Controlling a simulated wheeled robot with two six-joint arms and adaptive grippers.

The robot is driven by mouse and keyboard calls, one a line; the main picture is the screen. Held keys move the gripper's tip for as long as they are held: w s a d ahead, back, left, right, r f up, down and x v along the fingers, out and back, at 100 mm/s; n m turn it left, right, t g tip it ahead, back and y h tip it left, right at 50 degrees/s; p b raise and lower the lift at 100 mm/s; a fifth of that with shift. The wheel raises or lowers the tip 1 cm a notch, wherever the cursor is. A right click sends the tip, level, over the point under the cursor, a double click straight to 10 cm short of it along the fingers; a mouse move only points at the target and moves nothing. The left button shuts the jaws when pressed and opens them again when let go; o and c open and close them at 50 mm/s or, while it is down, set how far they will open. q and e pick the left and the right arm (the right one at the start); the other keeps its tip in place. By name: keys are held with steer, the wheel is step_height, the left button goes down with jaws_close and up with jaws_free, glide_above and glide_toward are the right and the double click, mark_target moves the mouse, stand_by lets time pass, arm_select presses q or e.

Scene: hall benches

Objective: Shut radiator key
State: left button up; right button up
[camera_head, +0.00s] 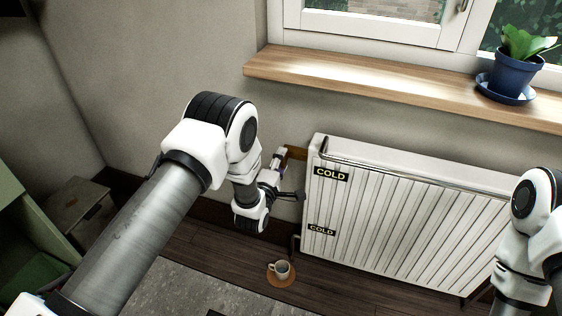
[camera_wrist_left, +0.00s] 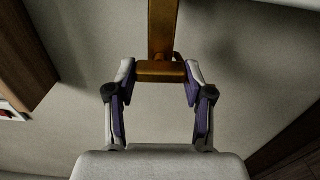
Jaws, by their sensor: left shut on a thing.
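The brass-coloured radiator key (camera_head: 296,153) sits at the upper left end of the white radiator (camera_head: 400,215). My left gripper (camera_head: 277,170) reaches it from the left. In the left wrist view the key shows as a stem with a crossbar (camera_wrist_left: 162,72). The fingertips of my left gripper (camera_wrist_left: 161,75) are shut on the two ends of that crossbar. The key's joint with the radiator is hard to make out. My right arm is at the right edge, and its gripper is out of view.
A wooden sill (camera_head: 400,90) with a plant in a blue pot (camera_head: 514,72) runs above the radiator. Two COLD labels (camera_head: 331,173) mark the radiator. A cup (camera_head: 281,268) on a round coaster stands on the dark floor below. A grey rug (camera_head: 190,290) lies in front.

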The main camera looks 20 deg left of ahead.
arm_select(q)
steer(key=o, duration=1.2)
steer(key=shift+c, duration=0.2)
steer(key=shift+s, duration=0.1)
steer(key=s, duration=1.1)
steer(key=shift+s+a, duration=0.25)
steer(key=shift+s, duration=0.15)
